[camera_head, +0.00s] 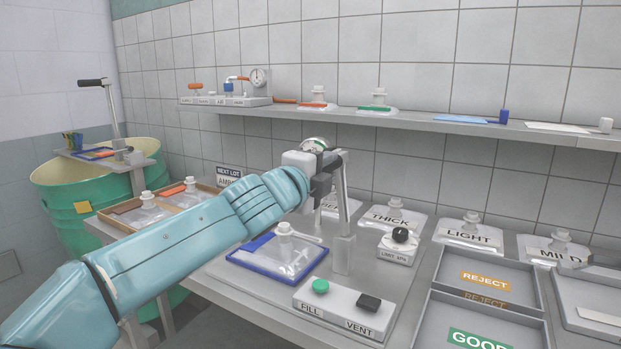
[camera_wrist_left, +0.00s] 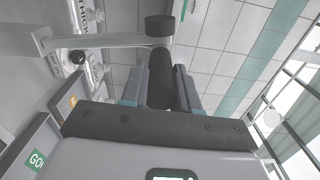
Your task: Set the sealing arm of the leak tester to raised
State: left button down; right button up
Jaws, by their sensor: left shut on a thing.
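The leak tester stands on the bench in the head view, with a short grey post (camera_head: 343,256) on its base plate. Its pale sealing arm (camera_head: 345,200) rises steeply from the post. My left gripper (camera_head: 328,170) is at the arm's top end. The left wrist view shows my left gripper (camera_wrist_left: 160,90) shut on the dark round handle (camera_wrist_left: 159,66), with a finger on each side of it. The sealing arm also shows in the left wrist view (camera_wrist_left: 105,41). A pouch (camera_head: 283,252) lies in a blue tray (camera_head: 252,266) left of the post. My right gripper is in neither view.
A FILL/VENT box (camera_head: 345,307) stands in front of the post. A LIMIT knob box (camera_head: 398,244) is to its right. Labelled pouches, including LIGHT (camera_head: 470,233), and REJECT and GOOD trays are at right. A shelf (camera_head: 420,125) runs behind; a green drum (camera_head: 75,200) stands left.

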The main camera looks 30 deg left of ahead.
pick_arm(q)
jog(key=shift+d+m, duration=0.4)
jog(key=shift+d, duration=0.3)
jog(key=c, duration=0.8)
grip_release()
jog(key=shift+d, duration=0.15)
jog(key=shift+c, duration=0.2)
jog(key=shift+s+b, duration=0.2)
jog(key=shift+b, duration=0.15)
jog(key=s+a+b, duration=0.1)
jog(key=s, duration=1.5)
jog(key=shift+a+b, duration=0.25)
jog(key=shift+b, duration=0.05)
